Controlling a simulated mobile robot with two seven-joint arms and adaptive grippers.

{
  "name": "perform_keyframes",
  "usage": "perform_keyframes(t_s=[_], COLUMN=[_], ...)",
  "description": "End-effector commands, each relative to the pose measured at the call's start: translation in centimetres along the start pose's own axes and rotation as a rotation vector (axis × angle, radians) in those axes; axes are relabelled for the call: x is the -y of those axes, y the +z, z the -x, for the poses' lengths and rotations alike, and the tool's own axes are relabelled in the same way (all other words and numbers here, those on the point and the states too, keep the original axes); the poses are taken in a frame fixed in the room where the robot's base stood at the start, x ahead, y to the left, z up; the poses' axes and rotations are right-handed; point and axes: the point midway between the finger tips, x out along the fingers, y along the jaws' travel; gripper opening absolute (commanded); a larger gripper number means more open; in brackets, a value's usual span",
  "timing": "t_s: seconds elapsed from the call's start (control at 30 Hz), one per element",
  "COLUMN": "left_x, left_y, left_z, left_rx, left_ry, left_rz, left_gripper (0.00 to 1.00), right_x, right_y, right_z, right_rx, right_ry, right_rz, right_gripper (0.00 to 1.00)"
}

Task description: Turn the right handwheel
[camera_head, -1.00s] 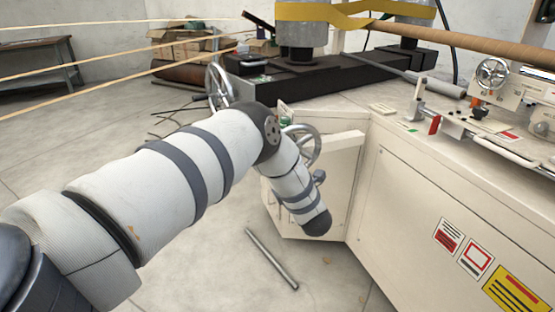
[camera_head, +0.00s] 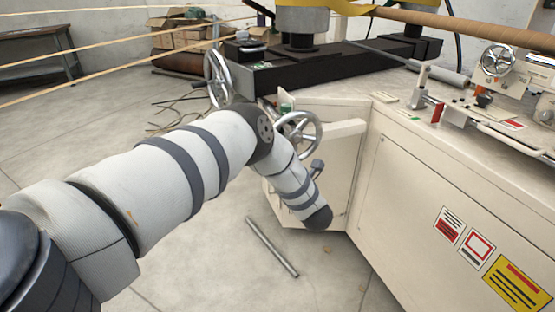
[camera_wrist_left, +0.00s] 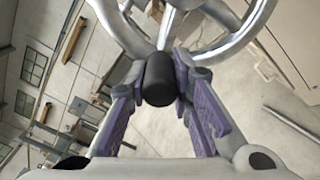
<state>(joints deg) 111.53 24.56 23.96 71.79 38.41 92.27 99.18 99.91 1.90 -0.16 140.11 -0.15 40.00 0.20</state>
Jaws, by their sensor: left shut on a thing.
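Two silver handwheels show in the head view. The right handwheel (camera_head: 319,132) stands by the angled cream cabinet panel, partly behind my left arm's joint. The left handwheel (camera_head: 222,70) stands farther back, its lower part hidden by the arm. In the left wrist view, my left gripper (camera_wrist_left: 160,72) has its purple-padded fingers shut on the black handle (camera_wrist_left: 158,88) of a silver spoked wheel (camera_wrist_left: 235,42). The left gripper itself is hidden behind my arm in the head view. My right gripper is in neither view.
The cream cabinet (camera_head: 400,205) fills the right side, with a small second wheel (camera_head: 497,60) and fittings on top. A metal rod (camera_head: 272,247) lies on the floor below my arm. Thin strips (camera_head: 100,62) cross the upper left. Floor at left is open.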

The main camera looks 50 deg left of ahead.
Motion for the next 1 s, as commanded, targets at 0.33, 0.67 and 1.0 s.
perform_keyframes(t_s=[0.33,0.67,1.0], left_x=[0.1,0.1,0.1], left_y=[0.1,0.1,0.1], left_z=[0.1,1.8,10.4], left_rx=[0.003,0.001,0.003], left_ry=[-0.003,-0.005,-0.005], left_rz=[0.0,-0.001,-0.001], left_gripper=[0.41,0.41,0.41], right_x=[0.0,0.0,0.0], right_y=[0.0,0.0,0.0], right_z=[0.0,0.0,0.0], right_rx=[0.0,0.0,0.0], right_ry=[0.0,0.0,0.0], right_rz=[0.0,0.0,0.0], right_gripper=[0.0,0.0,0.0])
